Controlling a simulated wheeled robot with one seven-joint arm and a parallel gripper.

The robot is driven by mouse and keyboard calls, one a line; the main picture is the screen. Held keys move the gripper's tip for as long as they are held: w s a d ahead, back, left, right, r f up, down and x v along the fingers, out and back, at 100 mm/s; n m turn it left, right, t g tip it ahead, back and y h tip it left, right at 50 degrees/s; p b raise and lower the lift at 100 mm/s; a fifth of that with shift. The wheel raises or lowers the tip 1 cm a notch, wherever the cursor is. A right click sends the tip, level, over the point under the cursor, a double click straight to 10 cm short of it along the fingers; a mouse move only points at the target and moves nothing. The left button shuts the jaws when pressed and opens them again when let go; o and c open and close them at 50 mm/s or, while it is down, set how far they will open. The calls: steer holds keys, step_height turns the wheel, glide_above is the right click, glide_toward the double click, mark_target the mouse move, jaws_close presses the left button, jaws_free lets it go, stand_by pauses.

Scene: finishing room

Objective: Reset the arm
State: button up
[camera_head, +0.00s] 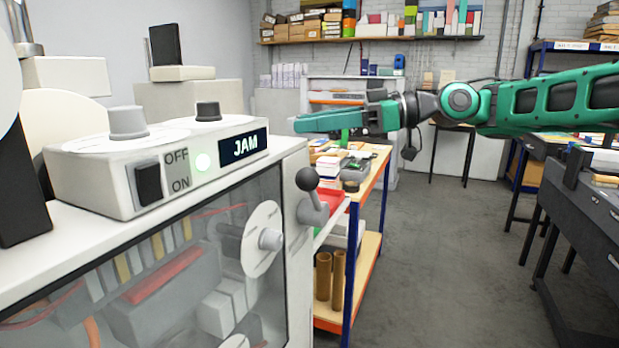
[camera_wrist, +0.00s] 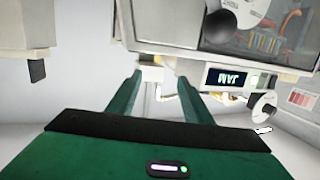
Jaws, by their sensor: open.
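My green arm (camera_head: 560,100) reaches in from the right in the head view. My gripper (camera_head: 300,124) points left, in the air near the right end of the machine's control box. In the wrist view my gripper (camera_wrist: 160,82) has its two green fingers apart, with nothing held between them. The white machine (camera_head: 300,165) fills the left of the head view. Its control box has a lit display (camera_head: 243,147) reading "JAM", a green light and an OFF/ON switch (camera_head: 150,183). The display also shows upside down in the wrist view (camera_wrist: 228,78).
A black ball-ended lever (camera_head: 307,180) sticks out at the machine's right side. A wooden-topped trolley (camera_head: 375,165) with several items stands behind it. A dark workbench (camera_head: 590,205) is at the right. The grey floor (camera_head: 450,270) between them is clear.

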steer(key=w+d+f+m, duration=0.1)
steer(key=w+f+t+h, duration=0.1)
steer(key=f, duration=0.1)
steer(key=w+d+f+m+t+h, duration=0.1)
steer(key=f, duration=0.1)
steer(key=shift+d+f+m, duration=0.2)
steer(key=shift+d+m, duration=0.1)
steer(key=s+d+f+m+t+h, duration=0.25)
steer(key=d+f+m+h, duration=0.6)
steer(key=d+f, duration=0.8)
steer(key=s+d+f+m+g+h, duration=0.2)
steer(key=s+d+f+m+h, duration=0.15)
steer(key=s+d, duration=0.4)
steer(key=s+d+f+m+g, duration=0.1)
steer(key=s+d+f+m, duration=0.1)
steer(key=s, duration=0.6)
steer(key=s+d+f+m+g+h, duration=0.1)
steer(key=s+d+f+m, duration=0.2)
steer(key=s+d, duration=0.4)
steer(key=s+d+f+m+g+h, duration=0.1)
steer(key=s+d+f+m+g, duration=0.1)
steer(key=s+d, duration=0.3)
steer(key=s+f+m, duration=0.1)
steer(key=s, duration=0.3)
steer(key=shift+s+f+m, duration=0.25)
steer(key=shift+s+m, duration=0.05)
